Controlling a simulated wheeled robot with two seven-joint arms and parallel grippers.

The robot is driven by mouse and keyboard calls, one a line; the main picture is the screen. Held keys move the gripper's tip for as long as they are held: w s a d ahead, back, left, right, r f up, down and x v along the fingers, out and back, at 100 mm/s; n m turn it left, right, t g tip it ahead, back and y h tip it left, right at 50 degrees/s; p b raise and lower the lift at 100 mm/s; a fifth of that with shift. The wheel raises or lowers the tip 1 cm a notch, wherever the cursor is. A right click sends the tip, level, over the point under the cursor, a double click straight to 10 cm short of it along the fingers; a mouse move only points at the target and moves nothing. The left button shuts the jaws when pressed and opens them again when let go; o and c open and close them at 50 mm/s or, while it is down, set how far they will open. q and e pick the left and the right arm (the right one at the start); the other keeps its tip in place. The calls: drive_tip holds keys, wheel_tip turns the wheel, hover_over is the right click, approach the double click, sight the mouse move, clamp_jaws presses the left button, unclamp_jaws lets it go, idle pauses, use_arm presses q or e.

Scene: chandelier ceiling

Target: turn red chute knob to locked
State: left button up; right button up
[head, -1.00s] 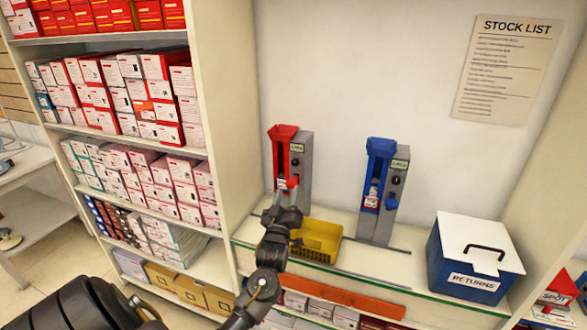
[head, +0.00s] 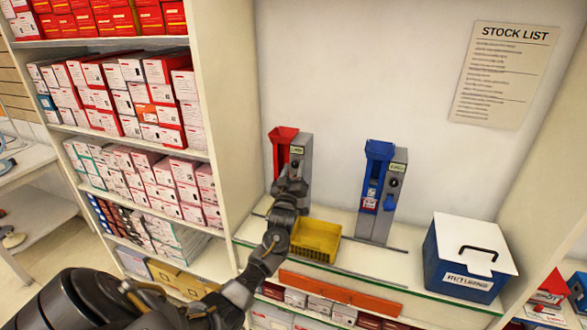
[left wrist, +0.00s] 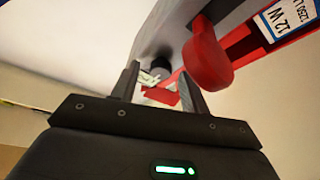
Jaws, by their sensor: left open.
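The red chute (head: 281,141) stands upright on the shelf with a grey side housing (head: 306,153) that bears a small label. In the left wrist view, a dark round knob (left wrist: 160,71) on the grey housing lies just beyond and between my fingertips. A large red rounded part (left wrist: 206,60) is to the right of it, and a small red piece (left wrist: 162,96) shows between the fingers. My left gripper (head: 291,178) is open in front of the chute's lower part and covers some of it. Contact with the knob cannot be told. My right gripper is not in view.
A blue chute (head: 379,152) with its own grey housing stands to the right. A yellow bin (head: 318,238) sits on the shelf just right of my left arm. A blue returns box (head: 447,262) with a white lid is farther right. Shelves of boxes fill the left.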

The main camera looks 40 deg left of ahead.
use_arm(q)
drive_tip(key=shift+c, duration=0.3)
drive_tip(key=c, duration=0.9)
